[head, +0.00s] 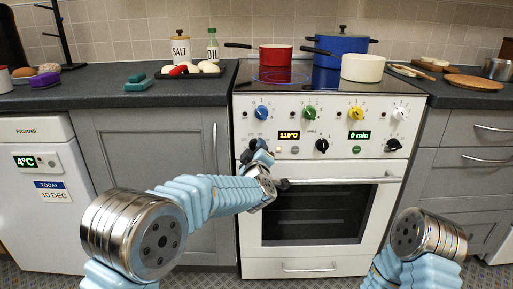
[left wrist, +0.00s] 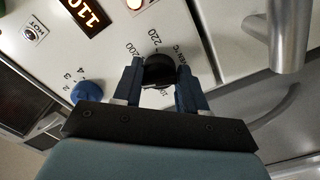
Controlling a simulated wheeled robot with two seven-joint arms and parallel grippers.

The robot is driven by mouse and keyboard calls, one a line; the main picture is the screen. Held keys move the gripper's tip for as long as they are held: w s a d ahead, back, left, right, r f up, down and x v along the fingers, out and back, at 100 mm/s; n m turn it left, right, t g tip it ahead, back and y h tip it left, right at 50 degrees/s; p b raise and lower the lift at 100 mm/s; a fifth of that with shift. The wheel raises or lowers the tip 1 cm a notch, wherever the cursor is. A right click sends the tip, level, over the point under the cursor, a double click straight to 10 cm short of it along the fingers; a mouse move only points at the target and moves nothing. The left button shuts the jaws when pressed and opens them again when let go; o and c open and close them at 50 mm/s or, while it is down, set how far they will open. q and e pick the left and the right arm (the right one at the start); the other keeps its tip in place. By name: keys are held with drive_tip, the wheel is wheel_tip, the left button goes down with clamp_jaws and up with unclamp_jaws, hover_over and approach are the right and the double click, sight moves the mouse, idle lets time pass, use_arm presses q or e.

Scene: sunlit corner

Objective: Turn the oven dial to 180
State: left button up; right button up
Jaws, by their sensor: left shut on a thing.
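The white oven (head: 289,183) stands in the middle of the head view. Its orange display (head: 289,135) reads 110°C; part of it shows upside down in the left wrist view (left wrist: 83,14). The black oven dial (left wrist: 159,70), with 200 and 220 printed near it, sits between the two fingers of my left gripper (left wrist: 160,88). The gripper is shut on the dial. In the head view my left gripper (head: 257,153) is at the panel's left end and mostly hides that dial. My right gripper is not in view; only part of my right arm shows.
A horizontal oven door handle (head: 350,181) runs just below the panel. A blue knob (head: 262,113) is close above my left gripper. Another black knob (head: 321,146) is to its right. Pots, including a red one (head: 275,56), stand on the hob.

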use_arm(q)
drive_tip(key=shift+f+m, duration=0.1)
drive_tip(key=shift+m, duration=0.3)
drive_tip(key=o, duration=1)
drive_tip(key=s+b, duration=0.1)
drive_tip(key=s, duration=1.2)
drive_tip(key=shift+s, duration=0.4)
